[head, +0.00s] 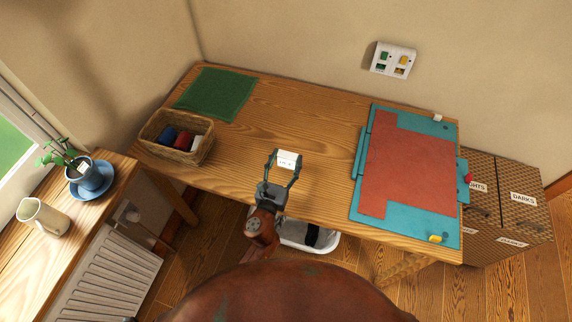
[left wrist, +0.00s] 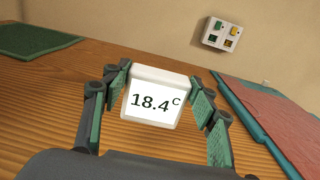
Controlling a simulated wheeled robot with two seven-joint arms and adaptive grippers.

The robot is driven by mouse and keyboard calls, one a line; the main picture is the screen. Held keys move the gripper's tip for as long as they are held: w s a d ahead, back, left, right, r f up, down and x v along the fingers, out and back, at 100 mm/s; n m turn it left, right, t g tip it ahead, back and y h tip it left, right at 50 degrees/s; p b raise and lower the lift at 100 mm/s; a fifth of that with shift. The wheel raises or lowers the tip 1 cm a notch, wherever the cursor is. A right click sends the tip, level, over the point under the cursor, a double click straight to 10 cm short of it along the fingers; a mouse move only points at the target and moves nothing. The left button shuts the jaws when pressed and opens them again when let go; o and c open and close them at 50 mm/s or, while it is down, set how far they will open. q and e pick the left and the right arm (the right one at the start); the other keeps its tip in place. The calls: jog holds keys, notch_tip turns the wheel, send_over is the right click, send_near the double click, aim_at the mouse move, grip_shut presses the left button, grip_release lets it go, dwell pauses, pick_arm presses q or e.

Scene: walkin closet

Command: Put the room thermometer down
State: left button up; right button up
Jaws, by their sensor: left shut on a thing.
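The room thermometer (head: 288,160) is a small white block. Its display reads 18.4 C in the left wrist view (left wrist: 152,102). My left gripper (head: 284,163) is shut on it, with a finger on each side, over the middle of the wooden table (head: 310,118). In the left wrist view the fingers of the gripper (left wrist: 160,100) flank the block. I cannot tell whether the thermometer touches the tabletop. My right gripper is not in view.
A green mat (head: 216,94) and a wicker basket (head: 150,150) with rolled items are at the left of the table. A teal board with a red sheet (head: 410,165) covers the right. Bare wood lies between them. A switch panel (head: 394,60) is on the wall.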

aim_at(286, 166)
pick_arm(q)
jog(key=shift+w+f, duration=0.25)
jog(key=shift+f, duration=0.1)
notch_tip(286, 166, down, 3)
jog(key=b, duration=0.2)
jog(key=shift+w+f+b, duration=0.15)
jog(key=shift+f+b, duration=0.05)
jog(key=shift+b, duration=0.2)
jog(key=shift+r, duration=0.15)
jog(key=o, duration=0.7)
jog(key=shift+f, duration=0.25)
jog(key=o, duration=0.5)
jog(key=shift+r, duration=0.1)
